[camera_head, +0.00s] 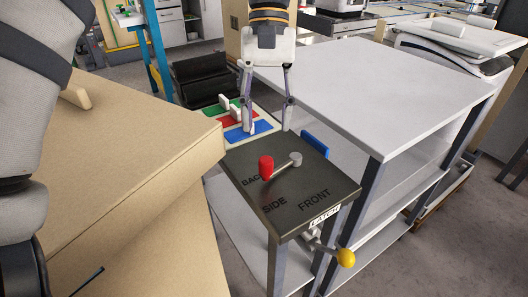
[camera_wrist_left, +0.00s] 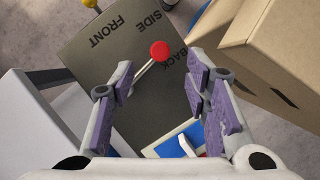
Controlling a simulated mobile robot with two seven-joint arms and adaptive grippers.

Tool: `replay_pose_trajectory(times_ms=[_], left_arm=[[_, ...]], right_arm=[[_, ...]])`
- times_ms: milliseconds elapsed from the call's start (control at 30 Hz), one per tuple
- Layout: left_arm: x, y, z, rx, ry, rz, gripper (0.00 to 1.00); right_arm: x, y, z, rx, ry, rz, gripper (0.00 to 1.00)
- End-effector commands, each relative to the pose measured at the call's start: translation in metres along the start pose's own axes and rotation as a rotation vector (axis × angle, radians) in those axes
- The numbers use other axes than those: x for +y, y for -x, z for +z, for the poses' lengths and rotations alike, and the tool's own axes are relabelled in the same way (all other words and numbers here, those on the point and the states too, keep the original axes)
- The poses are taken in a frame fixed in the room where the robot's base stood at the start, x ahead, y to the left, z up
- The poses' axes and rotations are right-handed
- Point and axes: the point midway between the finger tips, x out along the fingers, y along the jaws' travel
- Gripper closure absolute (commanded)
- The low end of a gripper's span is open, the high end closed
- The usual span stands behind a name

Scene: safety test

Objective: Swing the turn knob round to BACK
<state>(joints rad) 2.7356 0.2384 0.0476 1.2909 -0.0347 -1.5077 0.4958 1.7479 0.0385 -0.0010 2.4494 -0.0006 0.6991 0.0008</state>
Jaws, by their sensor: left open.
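The turn knob is a lever with a red ball (camera_head: 266,167) on a grey pivot (camera_head: 295,159), on a dark panel (camera_head: 300,178). The panel is lettered BACK (camera_head: 252,181), SIDE (camera_head: 274,206) and FRONT (camera_head: 313,200). The red ball stands beside BACK and hides part of that word. In the left wrist view the ball (camera_wrist_left: 159,51) shows between SIDE and BACK, closer to BACK. I cannot tell whether it lines up exactly. My left gripper (camera_head: 267,128) is open and empty, behind the lever in the head view and apart from it. My right gripper is not in view.
A yellow-ended handle (camera_head: 345,257) sticks out under the LATCH label. Green, red and blue pieces lie on a pale board (camera_head: 235,122) behind the panel. A cardboard box (camera_head: 130,165) stands close on the left. A grey-topped shelf table (camera_head: 380,85) stands on the right.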

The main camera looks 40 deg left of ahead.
Motion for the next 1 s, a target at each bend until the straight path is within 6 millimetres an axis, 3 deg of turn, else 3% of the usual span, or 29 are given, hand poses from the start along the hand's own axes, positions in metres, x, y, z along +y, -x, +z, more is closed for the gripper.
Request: replay_pose_trajectory(times_ms=[200,300,467,700,900,1000], left_arm=[[-0.001,-0.054,0.001,-0.001,-0.001,0.001,0.57],[-0.001,-0.071,0.001,0.001,-0.002,0.001,0.57],[0.000,-0.085,0.000,0.003,-0.002,0.002,0.57],[0.000,-0.086,0.000,0.003,-0.003,0.002,0.57],[0.000,-0.086,0.000,0.003,-0.003,0.002,1.00],[0.000,-0.086,0.000,0.004,-0.003,0.002,1.00]], right_arm=[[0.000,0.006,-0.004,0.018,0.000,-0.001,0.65],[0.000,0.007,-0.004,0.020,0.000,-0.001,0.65],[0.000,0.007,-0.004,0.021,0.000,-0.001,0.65],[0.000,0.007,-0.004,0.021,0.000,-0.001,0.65],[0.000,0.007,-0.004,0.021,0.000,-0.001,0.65],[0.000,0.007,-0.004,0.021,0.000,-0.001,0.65]])
